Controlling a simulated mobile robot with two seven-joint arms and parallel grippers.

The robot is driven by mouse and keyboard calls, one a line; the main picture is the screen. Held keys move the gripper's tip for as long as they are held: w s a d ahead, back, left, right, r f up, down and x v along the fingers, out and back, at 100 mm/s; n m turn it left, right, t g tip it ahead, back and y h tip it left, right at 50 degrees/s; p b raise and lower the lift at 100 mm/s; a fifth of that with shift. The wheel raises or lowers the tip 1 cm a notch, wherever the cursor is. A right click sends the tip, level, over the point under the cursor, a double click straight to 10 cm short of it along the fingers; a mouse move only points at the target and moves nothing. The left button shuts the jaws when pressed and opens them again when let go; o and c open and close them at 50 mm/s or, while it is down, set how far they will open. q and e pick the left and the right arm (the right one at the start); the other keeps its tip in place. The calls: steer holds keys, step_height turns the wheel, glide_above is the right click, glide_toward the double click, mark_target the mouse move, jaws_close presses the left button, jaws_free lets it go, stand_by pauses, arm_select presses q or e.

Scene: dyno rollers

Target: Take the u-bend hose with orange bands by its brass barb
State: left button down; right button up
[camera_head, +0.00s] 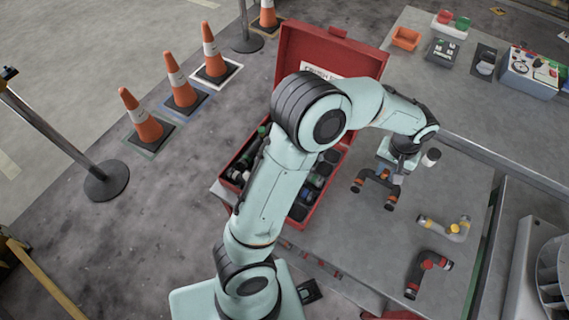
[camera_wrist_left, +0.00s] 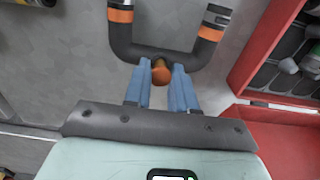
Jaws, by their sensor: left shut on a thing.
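The u-bend hose with orange bands (camera_head: 376,179) is dark, with its two banded legs pointing toward the front of the bench. In the left wrist view the same hose (camera_wrist_left: 128,50) curves across the top, with its brass barb (camera_wrist_left: 161,76) sticking out from the middle of the bend. My left gripper (camera_head: 397,177) is at the hose; its blue fingers (camera_wrist_left: 161,68) stand either side of the barb and are shut on it. I cannot tell whether the hose touches the bench. My right gripper is in neither view.
A hose with yellow bands (camera_head: 444,227) and one with red bands (camera_head: 426,270) lie to the right on the grey bench (camera_head: 365,240). An open red toolbox (camera_head: 330,47) stands to the left. Orange cones (camera_head: 179,92) and a post base (camera_head: 106,181) are on the floor. A dark rail edges the bench.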

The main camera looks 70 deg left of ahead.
arm_select(q)
steer(key=shift+w+r+p, duration=0.1)
steer(key=shift+r+p, duration=1.5)
steer(key=shift+r, duration=1.35)
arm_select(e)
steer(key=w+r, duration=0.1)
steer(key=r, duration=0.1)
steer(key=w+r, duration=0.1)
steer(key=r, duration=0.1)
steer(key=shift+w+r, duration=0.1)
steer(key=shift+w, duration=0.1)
arm_select(q)
steer(key=shift+f, duration=0.1)
